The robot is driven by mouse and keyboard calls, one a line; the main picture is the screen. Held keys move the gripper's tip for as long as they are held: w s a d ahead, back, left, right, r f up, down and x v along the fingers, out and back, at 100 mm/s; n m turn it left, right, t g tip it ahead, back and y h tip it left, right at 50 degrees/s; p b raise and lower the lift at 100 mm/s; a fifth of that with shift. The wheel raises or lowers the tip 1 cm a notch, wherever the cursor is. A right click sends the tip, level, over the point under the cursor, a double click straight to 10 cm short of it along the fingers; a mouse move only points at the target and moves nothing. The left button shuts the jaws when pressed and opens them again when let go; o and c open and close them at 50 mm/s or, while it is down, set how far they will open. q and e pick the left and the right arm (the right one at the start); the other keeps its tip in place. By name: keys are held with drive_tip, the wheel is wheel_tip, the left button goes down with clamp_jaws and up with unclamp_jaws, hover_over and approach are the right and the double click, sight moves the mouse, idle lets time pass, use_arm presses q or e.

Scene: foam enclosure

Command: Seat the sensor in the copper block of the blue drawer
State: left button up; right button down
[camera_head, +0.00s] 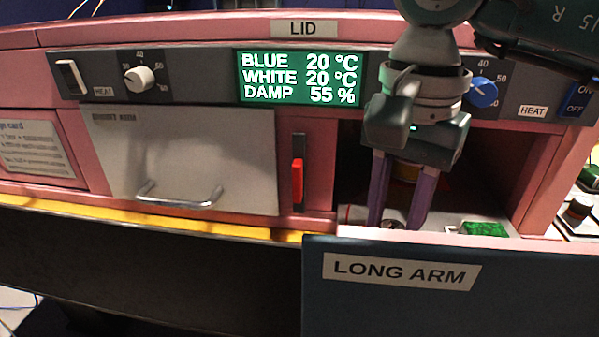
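The blue drawer (540,285), labelled LONG ARM, is pulled out at the lower right. Its pale inner surface (365,232) shows as a narrow strip behind the front. My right gripper (400,226) points down into the drawer, its two purple fingers apart. A small dark round thing (392,224) shows low between the fingertips; I cannot tell what it is or whether they touch it. I cannot pick out the sensor or the copper block; the drawer front hides the fingertips' surroundings. My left gripper is not in view.
A green piece (485,229) lies in the drawer right of my fingers. The pink enclosure's opening surrounds the gripper. A closed white drawer (190,150) with a handle is at left, with a red slider (297,182) beside it. The display (300,78) reads BLUE 20 °C, WHITE 20 °C, DAMP 55 %.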

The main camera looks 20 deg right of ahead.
drive_tip(key=shift+f, duration=0.1)
drive_tip(key=shift+f, duration=0.15)
drive_tip(key=c, duration=0.5)
unclamp_jaws()
drive_tip(key=shift+r, duration=0.25)
wheel_tip(320, 180, up, 12)
drive_tip(key=shift+r, duration=0.1)
